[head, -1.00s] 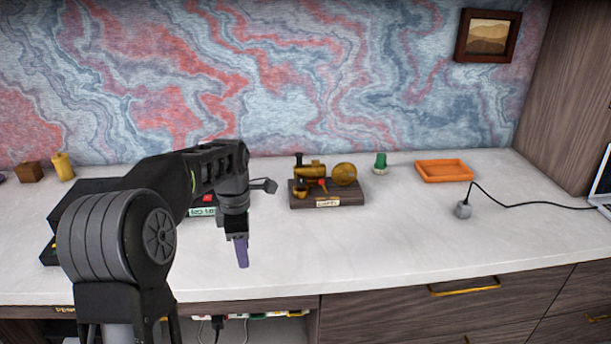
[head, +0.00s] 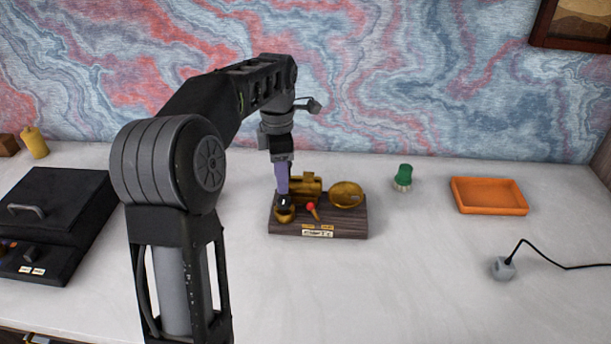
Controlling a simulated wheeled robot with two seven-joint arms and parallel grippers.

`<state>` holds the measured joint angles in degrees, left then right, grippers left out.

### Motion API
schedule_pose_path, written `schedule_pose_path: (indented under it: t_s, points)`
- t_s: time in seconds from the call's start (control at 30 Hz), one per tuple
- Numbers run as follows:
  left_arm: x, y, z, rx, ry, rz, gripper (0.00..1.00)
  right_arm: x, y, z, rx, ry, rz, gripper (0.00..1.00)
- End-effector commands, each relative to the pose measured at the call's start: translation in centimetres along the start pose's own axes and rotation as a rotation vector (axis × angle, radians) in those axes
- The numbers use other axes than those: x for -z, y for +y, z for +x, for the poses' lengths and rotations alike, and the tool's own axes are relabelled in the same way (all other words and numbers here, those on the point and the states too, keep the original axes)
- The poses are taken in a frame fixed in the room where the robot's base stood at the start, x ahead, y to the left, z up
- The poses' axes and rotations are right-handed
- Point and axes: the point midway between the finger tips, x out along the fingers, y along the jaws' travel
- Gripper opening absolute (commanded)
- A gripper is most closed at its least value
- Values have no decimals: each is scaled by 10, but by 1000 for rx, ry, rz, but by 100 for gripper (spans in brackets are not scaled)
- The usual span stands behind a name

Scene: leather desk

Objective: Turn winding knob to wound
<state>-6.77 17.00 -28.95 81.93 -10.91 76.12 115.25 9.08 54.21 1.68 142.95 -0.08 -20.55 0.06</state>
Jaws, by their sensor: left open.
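A brass mechanism sits on a dark wooden base (head: 345,230) on the white desktop, with a label (head: 318,232) on its front. It has a brass body (head: 308,184), a brass wheel-like part (head: 347,194) on the right, a small red-tipped lever (head: 311,207) in front, and a small round brass knob (head: 284,214) at the left. My left gripper (head: 283,192) points down over the left end of the mechanism, its purple fingers just above or at the brass knob. It is open; whether it touches the knob I cannot tell. My right gripper is not in view.
A green-topped object (head: 404,176) and an orange tray (head: 489,196) stand right of the mechanism. A grey cube with a cable (head: 503,268) lies at the right. A black box with a handle (head: 50,215) is at the left. The desktop in front is clear.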

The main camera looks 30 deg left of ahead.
Motion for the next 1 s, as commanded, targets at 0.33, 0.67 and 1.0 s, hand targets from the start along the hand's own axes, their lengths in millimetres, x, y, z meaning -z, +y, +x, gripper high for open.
schedule_pose_path:
  t_s: [0.33, 0.67, 1.0]
  points:
    - [0, 0, 0, 0, 0, 0, 41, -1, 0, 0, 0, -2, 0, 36]
    - [0, 0, 19, 2, 1, 1, 41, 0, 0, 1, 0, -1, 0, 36]
    - [0, 0, 69, 2, 0, 0, 41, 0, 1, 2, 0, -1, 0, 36]
